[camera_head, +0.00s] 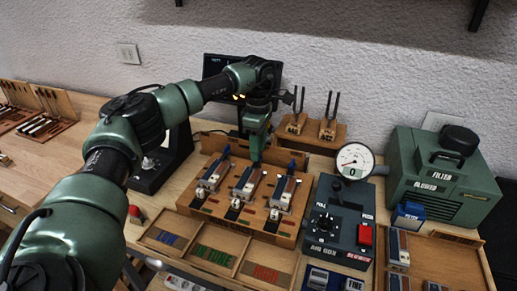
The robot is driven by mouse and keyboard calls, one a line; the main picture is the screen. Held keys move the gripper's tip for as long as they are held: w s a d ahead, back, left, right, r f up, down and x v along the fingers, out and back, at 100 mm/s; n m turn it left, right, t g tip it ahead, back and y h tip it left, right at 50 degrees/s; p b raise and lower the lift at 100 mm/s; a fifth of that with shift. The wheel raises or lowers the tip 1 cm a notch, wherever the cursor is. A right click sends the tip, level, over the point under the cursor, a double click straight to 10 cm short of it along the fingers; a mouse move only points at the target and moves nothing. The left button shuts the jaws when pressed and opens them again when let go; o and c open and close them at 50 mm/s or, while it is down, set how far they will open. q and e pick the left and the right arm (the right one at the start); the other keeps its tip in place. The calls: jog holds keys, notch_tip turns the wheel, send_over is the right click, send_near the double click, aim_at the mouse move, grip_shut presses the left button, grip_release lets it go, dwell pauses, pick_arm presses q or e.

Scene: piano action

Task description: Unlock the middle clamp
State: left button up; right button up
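A wooden fixture board (262,223) holds three piano-key pieces side by side, each with metal clamp parts and a dark block at its front. The middle clamp (240,194) belongs to the centre station. Blue parts show at the back of the left station (225,152) and right station (292,166); the back of the middle station is hidden by my gripper. My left gripper (256,158) points down over the back end of the middle station. Its fingers are too small to tell whether they are open or touching anything. My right gripper is not in view.
A wooden tray (213,256) with coloured strips lies in front of the board. A control box (338,222) and a dial gauge (355,160) stand to the right, with a green filter blower (440,178) beyond. Tuning forks (331,118) and a dark monitor stand behind.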

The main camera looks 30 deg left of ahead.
pick_arm(q)
jog(key=shift+f, duration=0.5)
grip_shut()
jog(key=n+p, duration=0.2)
jog(key=n, duration=0.2)
jog(key=shift+r, duration=0.1)
jog(key=n+p, duration=0.1)
jog(key=n, duration=0.3)
jog(key=shift+n, duration=0.3)
jog(key=n+p, duration=0.1)
jog(key=n, duration=0.3)
jog(key=shift+p, duration=0.35)
jog(key=n+p, duration=0.1)
jog(key=n, duration=0.4)
jog(key=shift+w+n, duration=0.1)
jog(key=shift+n, duration=0.2)
